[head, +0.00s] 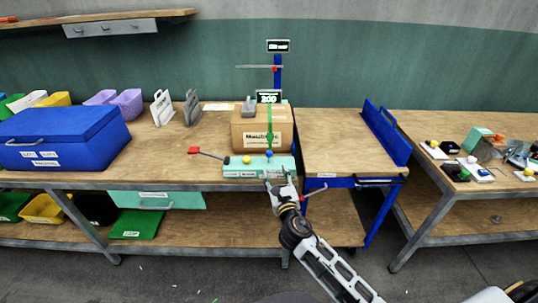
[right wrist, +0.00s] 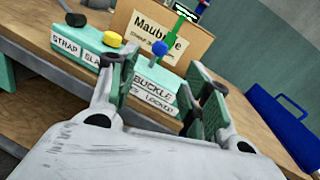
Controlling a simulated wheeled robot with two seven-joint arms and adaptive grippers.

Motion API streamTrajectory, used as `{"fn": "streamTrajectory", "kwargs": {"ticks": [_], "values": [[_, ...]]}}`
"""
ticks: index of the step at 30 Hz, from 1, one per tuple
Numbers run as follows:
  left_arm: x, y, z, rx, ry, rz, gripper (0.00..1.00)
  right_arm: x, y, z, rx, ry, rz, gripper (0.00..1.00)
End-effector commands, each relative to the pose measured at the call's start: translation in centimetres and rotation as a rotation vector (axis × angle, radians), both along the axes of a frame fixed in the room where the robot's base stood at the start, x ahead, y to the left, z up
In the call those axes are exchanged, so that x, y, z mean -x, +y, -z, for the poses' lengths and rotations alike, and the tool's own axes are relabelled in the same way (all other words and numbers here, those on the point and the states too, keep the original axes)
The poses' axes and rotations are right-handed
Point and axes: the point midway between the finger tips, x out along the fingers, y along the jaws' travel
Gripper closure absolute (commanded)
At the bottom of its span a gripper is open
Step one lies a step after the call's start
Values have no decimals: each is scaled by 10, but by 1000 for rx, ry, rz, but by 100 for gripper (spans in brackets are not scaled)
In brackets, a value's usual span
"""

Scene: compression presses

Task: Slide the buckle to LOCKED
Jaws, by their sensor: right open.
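The teal panel (head: 240,172) sits on the bench in front of a cardboard box, and its "BUCKLE" label shows in the right wrist view (right wrist: 153,88); a second label line ends in "LOCKED". The buckle's blue round knob (head: 268,154) stands behind that label, by the green strap (head: 269,130); it also shows in the right wrist view (right wrist: 159,48). My right gripper (head: 278,181) is open at the panel's front right edge. In the right wrist view the knob appears beyond and between its fingers (right wrist: 150,100), apart from them. My left gripper is out of view.
A yellow knob (head: 247,160) is left of the blue one, and a red-ended lever (head: 193,150) sticks out left. The box (head: 250,133) stands behind the panel. A blue tote (head: 65,135) is far left. A blue-framed table (head: 345,155) is right, its top mostly clear.

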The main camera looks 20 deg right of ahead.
Motion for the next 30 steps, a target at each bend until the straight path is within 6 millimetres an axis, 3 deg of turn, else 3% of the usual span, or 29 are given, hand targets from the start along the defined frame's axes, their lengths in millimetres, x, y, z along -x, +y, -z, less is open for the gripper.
{"fn": "streamTrajectory", "kwargs": {"ticks": [30], "values": [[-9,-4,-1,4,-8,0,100,-85,-7,0,-2,1,1,51]]}}
